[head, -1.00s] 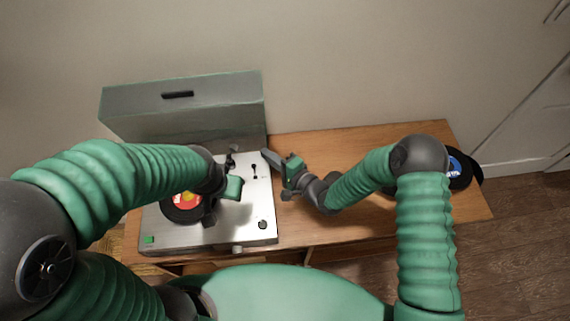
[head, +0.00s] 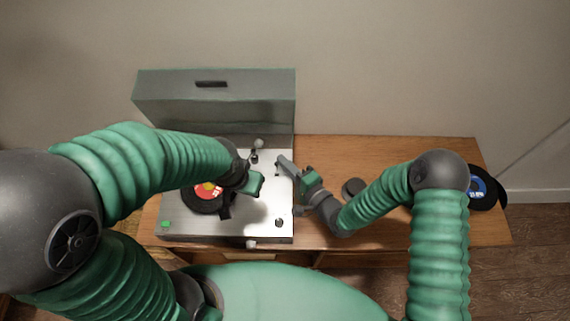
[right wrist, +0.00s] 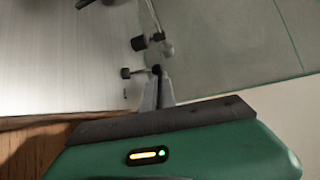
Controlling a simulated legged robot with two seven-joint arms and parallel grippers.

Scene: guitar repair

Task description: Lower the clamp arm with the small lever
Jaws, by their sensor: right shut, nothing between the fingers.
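The pictures show a turntable (head: 265,222) with a red-labelled record (head: 207,193). The tonearm, apparently the clamp arm, has its grey pivot end (head: 257,145) at the back right, with the rest mostly hidden by my left arm. A small lever with dark ends (right wrist: 127,73) is on the deck in the right wrist view. My right gripper (head: 281,160) is shut and empty, its tips right at the lever; its fingers also show in the right wrist view (right wrist: 156,92). Contact is unclear. My left gripper (head: 226,207) hangs over the deck beside the record, its fingers unclear.
The raised grey dust cover (head: 214,97) stands behind the deck, close to the wall. The wooden cabinet top (head: 380,150) is mostly clear to the right. A small dark round object (head: 352,187) sits near my right arm. A blue-labelled record (head: 480,190) lies at the right end.

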